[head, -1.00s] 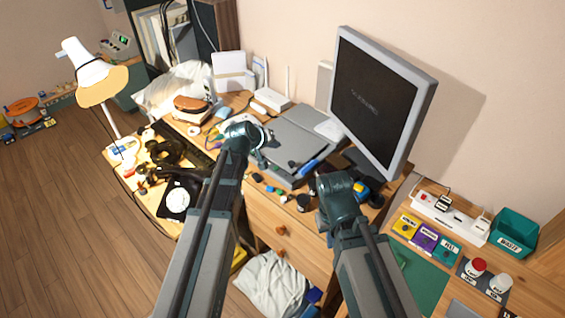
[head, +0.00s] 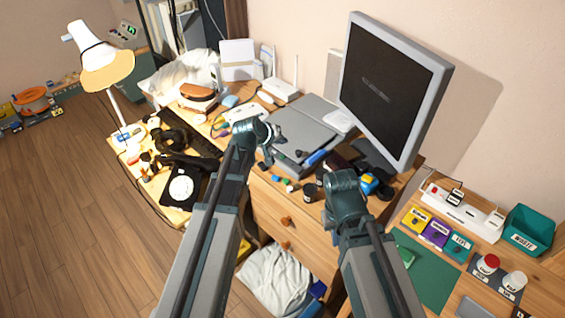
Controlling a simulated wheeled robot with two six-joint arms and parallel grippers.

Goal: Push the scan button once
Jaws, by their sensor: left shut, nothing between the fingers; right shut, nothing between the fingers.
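A grey flatbed scanner (head: 305,124) lies on the wooden desk, left of the monitor. Its front edge faces me; the scan button is too small to make out. My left gripper (head: 268,157) is at the scanner's near left corner, shut and empty. I cannot tell whether it touches anything. My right arm (head: 346,195) reaches over the desk's front edge, below the monitor.
A large monitor (head: 390,90) stands right of the scanner. Small coloured items and a dark jar (head: 309,191) lie before it.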

